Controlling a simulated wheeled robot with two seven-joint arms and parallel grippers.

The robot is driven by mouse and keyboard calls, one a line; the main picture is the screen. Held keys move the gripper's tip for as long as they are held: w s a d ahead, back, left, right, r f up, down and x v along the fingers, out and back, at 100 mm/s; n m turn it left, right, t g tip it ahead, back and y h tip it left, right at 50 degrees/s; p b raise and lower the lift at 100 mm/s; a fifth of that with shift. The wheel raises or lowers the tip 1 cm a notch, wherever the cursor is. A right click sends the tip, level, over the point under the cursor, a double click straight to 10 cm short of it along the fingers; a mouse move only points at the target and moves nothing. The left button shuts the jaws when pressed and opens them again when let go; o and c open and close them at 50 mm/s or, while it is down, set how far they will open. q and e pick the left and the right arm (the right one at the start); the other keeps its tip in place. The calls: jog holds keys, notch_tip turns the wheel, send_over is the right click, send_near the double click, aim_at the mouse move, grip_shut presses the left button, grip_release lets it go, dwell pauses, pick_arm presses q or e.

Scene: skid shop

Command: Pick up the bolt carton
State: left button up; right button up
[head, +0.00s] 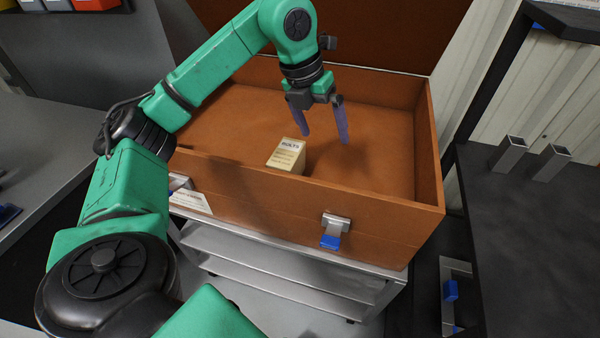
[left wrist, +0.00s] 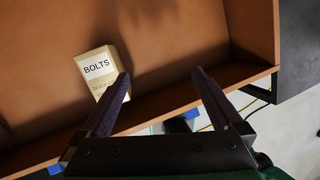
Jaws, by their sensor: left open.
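The bolt carton (head: 287,155) is a small tan box with a white label on its top reading BOLTS. It sits upright on the floor of the open orange-brown chest (head: 330,205), near the front wall. My left gripper (head: 325,138) is open and empty, with its fingers pointing down inside the chest, above and to the right of the carton in the head view. In the left wrist view the carton (left wrist: 100,70) lies beyond the fingertips (left wrist: 163,75), by the left finger and not between the fingers. My right gripper is not in view.
The chest's front wall with a blue-tabbed latch (head: 333,232) stands between me and the carton. The chest rests on a grey metal cart (head: 290,275). A dark bench (head: 530,220) with two metal tube pieces is at right. A grey counter (head: 40,140) is at left.

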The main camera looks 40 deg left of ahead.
aim_at(288, 161)
pick_arm(q)
jog(key=s+a+n+g+y, duration=0.1)
jog(key=s+a+n+y, duration=0.15)
jog(key=a, duration=0.55)
notch_tip(288, 161, down, 5)
jog(key=shift+w+b, duration=0.15)
jog(key=shift+b, duration=0.9)
jog(key=f, duration=0.5)
jog(key=w+f, duration=0.1)
jog(key=f, duration=0.2)
jog(key=shift+a+f, duration=0.2)
jog(key=shift+a, duration=0.15)
jog(key=shift+w, duration=0.1)
grip_shut()
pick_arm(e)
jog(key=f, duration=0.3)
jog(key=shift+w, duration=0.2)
